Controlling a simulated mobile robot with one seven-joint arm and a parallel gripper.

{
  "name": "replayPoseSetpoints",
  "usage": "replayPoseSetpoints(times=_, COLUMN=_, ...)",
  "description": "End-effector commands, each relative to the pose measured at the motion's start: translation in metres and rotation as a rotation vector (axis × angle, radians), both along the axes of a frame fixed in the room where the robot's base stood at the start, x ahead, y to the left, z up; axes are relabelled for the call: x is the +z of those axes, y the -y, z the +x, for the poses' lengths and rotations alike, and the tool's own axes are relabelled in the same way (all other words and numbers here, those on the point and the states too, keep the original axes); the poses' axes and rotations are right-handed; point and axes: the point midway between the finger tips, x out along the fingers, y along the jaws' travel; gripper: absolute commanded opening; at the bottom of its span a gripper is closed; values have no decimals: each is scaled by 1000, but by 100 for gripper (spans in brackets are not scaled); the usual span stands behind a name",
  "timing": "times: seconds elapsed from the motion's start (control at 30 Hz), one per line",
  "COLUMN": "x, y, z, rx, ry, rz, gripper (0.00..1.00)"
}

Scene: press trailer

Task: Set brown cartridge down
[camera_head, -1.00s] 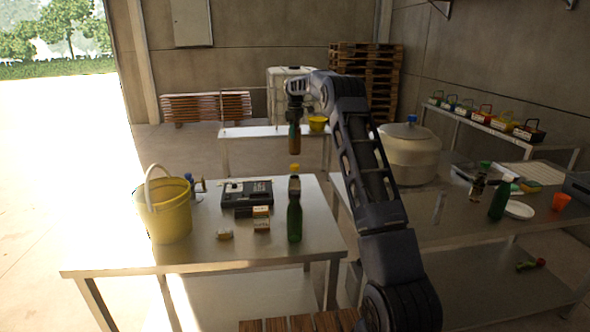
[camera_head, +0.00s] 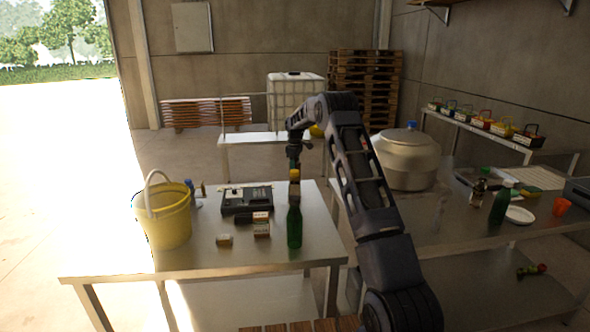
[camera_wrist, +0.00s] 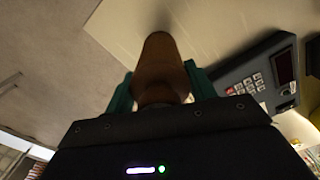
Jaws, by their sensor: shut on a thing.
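The brown cartridge (camera_wrist: 162,62) is held upright-looking between the teal fingers of my gripper (camera_wrist: 160,85) in the wrist view. In the head view my gripper (camera_head: 294,150) is low over the far right part of the left metal table (camera_head: 190,258).
A dark keypad device (camera_head: 247,199) is left of my gripper; it also shows in the wrist view (camera_wrist: 250,85). Small boxes (camera_head: 261,228) and a yellow bucket (camera_head: 164,222) share the table. A large lidded pot (camera_head: 407,160) stands on the right table.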

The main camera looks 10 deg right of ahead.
Motion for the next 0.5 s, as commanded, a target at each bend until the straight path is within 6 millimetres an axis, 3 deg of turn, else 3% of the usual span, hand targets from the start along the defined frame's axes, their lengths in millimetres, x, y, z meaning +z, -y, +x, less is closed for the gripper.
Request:
replayPoseSetpoints(times=0.1, x=-13, y=0, z=0, rx=0, ry=-1, rz=0, gripper=22)
replayPoseSetpoints(times=0.5, x=-17, y=0, z=0, rx=0, ry=1, rz=0, gripper=22)
